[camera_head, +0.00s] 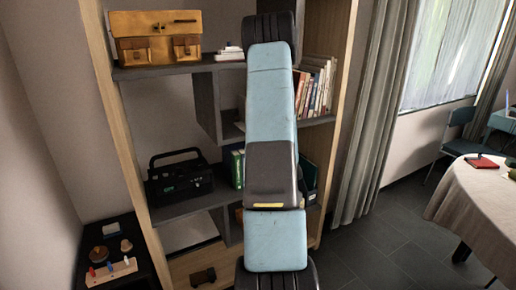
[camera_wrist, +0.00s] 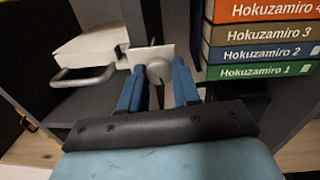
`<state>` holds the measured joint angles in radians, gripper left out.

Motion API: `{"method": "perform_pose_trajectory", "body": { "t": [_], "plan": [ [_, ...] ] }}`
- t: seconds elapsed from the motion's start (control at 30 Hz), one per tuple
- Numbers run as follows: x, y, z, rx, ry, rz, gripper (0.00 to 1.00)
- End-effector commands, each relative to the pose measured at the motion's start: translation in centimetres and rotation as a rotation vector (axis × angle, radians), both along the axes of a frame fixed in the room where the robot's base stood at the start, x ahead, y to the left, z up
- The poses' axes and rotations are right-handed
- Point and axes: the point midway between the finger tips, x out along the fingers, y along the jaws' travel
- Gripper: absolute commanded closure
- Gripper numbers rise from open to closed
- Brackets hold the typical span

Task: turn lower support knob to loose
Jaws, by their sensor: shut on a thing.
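In the wrist view a round grey knob (camera_wrist: 159,71) with a dark slot stands in front of a white plate (camera_wrist: 140,55). My gripper (camera_wrist: 158,76) has its two blue fingers on either side of the knob, shut on it. The fingers cover part of the knob's sides. Whether this is the lower knob, and its present setting, I cannot tell. In the head view my own arm hides the gripper and the knob.
A grey curved handle (camera_wrist: 84,78) sticks out left of the knob. Several Hokuzamiro books (camera_wrist: 262,40) lie close on the right. In the head view, a shelf unit (camera_head: 140,180) holds a brown bag (camera_head: 155,37) and a black radio (camera_head: 180,177). A round table (camera_head: 475,200) stands right.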

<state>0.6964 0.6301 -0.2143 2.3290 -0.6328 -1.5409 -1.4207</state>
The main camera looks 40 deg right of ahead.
Motion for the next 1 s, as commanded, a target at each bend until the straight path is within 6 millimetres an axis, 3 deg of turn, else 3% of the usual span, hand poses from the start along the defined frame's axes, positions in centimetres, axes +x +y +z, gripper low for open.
{"method": "perform_pose_trajectory", "body": {
  "t": [0.33,0.83,0.87,1.0],
  "plan": [
    [-0.23,-0.02,-0.47,-0.117,0.041,-0.003,0.99],
    [-0.28,-0.01,-0.58,-0.133,0.048,-0.003,0.99],
    [-0.28,-0.01,-0.59,-0.133,0.048,-0.003,0.68],
    [-0.23,-0.02,-0.47,-0.134,0.045,-0.003,0.54]
  ]
}}
